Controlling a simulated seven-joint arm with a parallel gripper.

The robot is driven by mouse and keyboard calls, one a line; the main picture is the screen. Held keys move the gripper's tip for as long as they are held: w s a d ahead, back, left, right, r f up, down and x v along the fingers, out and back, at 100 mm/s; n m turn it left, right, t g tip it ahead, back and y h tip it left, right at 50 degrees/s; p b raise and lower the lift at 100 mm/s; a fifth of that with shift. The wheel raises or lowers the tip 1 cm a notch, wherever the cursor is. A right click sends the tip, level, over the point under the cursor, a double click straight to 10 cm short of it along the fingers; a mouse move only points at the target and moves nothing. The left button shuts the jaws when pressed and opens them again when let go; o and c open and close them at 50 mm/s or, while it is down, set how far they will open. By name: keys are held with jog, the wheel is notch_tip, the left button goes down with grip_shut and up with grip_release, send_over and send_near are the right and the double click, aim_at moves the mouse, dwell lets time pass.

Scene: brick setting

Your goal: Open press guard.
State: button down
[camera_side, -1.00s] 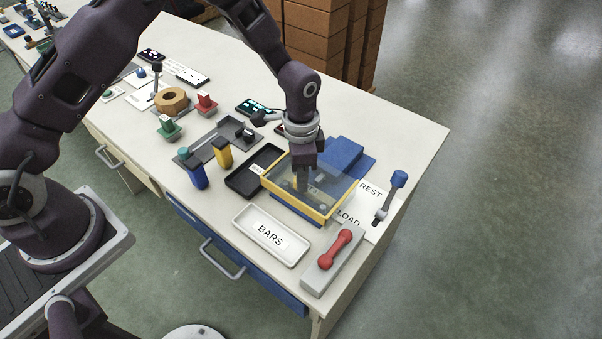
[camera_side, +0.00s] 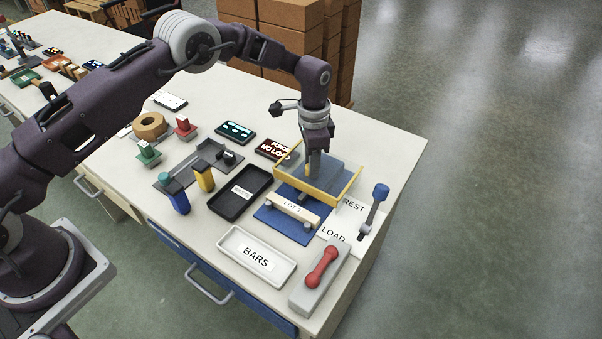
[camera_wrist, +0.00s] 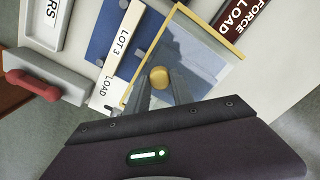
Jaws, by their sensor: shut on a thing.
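The press guard (camera_side: 335,200) is a clear panel in a yellow frame, standing over the rear part of the blue press base (camera_side: 264,213). In the wrist view the guard frame (camera_wrist: 209,31) surrounds a round yellow knob (camera_wrist: 159,78). My gripper (camera_side: 314,178) is shut on this knob, with one finger on each side of it. In front of the guard, the base is uncovered and a pale bar marked LOT 3 (camera_side: 291,208) lies across it on supports. The gripper hides part of the panel.
A white BARS tray (camera_side: 228,243) and a grey block with a red handle (camera_side: 322,267) stand in front. A blue-knobbed lever (camera_side: 380,192) stands at right beside REST and LOAD labels. A black tray (camera_side: 224,212) is at left, a FORCE NO LOAD display (camera_side: 275,149) behind.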

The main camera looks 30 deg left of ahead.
jog(key=shift+w, duration=0.2)
jog(key=c, duration=1.1)
grip_release()
notch_tip(320, 180, up, 7)
jog(key=shift+r, duration=0.1)
